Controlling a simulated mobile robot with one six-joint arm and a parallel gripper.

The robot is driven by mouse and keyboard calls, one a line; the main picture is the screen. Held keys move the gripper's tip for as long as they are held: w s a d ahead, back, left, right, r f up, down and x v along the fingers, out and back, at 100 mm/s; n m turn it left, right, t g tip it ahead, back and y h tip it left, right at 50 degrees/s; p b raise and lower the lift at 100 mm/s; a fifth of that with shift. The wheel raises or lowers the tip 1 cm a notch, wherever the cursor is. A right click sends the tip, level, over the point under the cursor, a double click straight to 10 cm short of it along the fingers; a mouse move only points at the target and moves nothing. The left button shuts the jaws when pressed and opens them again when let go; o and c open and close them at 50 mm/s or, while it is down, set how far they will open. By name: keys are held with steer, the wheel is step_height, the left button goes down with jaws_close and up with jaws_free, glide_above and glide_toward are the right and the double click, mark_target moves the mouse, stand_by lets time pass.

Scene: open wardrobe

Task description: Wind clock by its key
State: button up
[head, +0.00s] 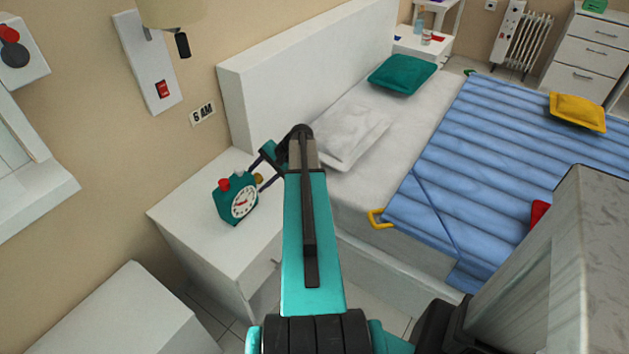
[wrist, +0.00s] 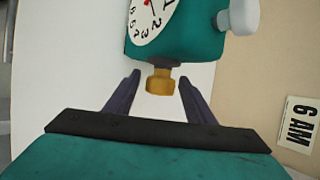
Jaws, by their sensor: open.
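A teal alarm clock (head: 236,198) with a white dial and a red knob on top stands upright on a white nightstand (head: 190,230). A brass-coloured key (head: 258,178) sticks out of the clock's right side. In the wrist view the key (wrist: 159,82) shows on a dark collar against the clock body (wrist: 185,42). My gripper (head: 262,178) reaches in from the right of the clock. Its two dark fingers (wrist: 158,92) are open, one on either side of the key, with visible gaps to it. The key's head lies near the fingertips, and nothing is held.
A "6 AM" sign (head: 202,111) and a red switch panel (head: 150,65) are on the wall behind, with a lamp (head: 170,12) above. The bed (head: 360,180) stands right of the nightstand. A white cabinet (head: 120,315) is at front left. The nightstand top around the clock is clear.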

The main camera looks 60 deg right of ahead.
steer(key=shift+f+n+t+b, duration=0.15)
steer(key=shift+n+t+b, duration=0.45)
steer(key=shift+t+b, duration=2.7)
steer(key=n+t+b, duration=0.1)
steer(key=b, duration=0.5)
steer(key=shift+y+b, duration=0.4)
